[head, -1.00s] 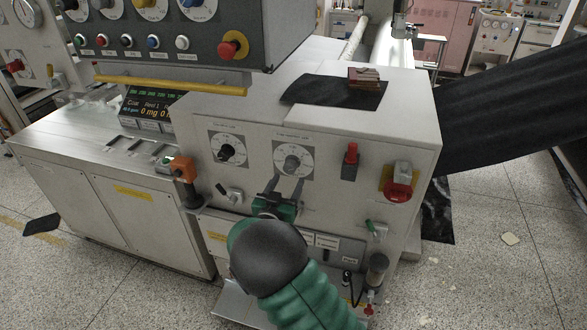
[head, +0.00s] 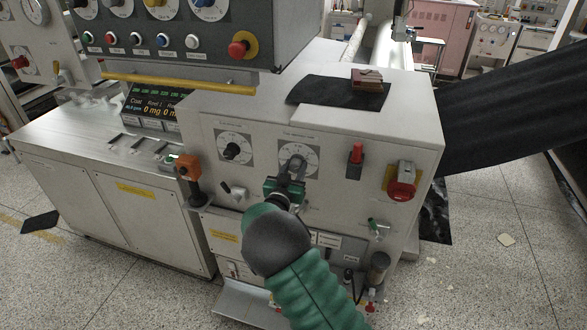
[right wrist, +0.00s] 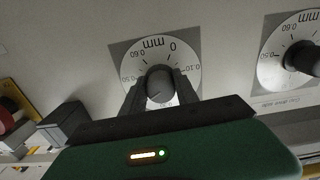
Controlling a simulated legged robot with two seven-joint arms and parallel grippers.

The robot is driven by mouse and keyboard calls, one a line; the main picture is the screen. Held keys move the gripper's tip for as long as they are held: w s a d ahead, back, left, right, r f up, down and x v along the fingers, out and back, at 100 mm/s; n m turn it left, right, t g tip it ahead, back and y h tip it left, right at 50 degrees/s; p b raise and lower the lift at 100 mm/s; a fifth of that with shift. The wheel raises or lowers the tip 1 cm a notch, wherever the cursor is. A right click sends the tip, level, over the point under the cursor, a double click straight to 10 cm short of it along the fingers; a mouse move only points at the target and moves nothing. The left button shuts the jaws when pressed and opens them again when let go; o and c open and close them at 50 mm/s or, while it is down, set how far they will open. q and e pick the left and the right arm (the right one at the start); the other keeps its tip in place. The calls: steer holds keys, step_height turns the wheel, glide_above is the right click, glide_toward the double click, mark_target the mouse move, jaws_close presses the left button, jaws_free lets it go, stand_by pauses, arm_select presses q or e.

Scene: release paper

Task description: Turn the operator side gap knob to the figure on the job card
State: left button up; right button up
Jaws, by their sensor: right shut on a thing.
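Two round gap dials sit side by side on the pale machine front. The left one has a black knob (head: 232,150), which also shows at the right of the right wrist view (right wrist: 303,57). The right one has a grey knob (head: 297,160) on a white dial (right wrist: 190,58) marked in mm, with 0, 0.10, 0.50 and 0.60 readable. My right gripper (head: 291,172) is shut on this grey knob, one finger on each side in the right wrist view (right wrist: 160,92). The knob's setting is unclear. I cannot make out a job card.
A red-topped switch (head: 355,158) and a red knob on a yellow plate (head: 402,185) stand right of the dials. An orange-topped handle (head: 187,168) is to the left. A yellow bar (head: 180,84) crosses above. A black sheet (head: 325,90) lies on top.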

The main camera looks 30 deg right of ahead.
steer(key=shift+w+a, duration=0.1)
steer(key=shift+a, duration=0.05)
jaws_close()
steer(key=n+p, duration=0.2)
steer(key=n, duration=0.1)
steer(key=shift+r+p, duration=0.2)
steer(key=shift+p, duration=0.2)
steer(key=n+p, duration=0.2)
steer(key=n, duration=0.3)
steer(key=shift+p, duration=0.4)
steer(key=n+p, duration=0.2)
steer(key=n, duration=0.2)
steer(key=shift+n, duration=0.3)
steer(key=n, duration=0.2)
steer(key=n+p, duration=0.1)
steer(key=n, duration=0.1)
steer(key=shift+f+n, duration=0.2)
steer(key=shift+n, duration=0.1)
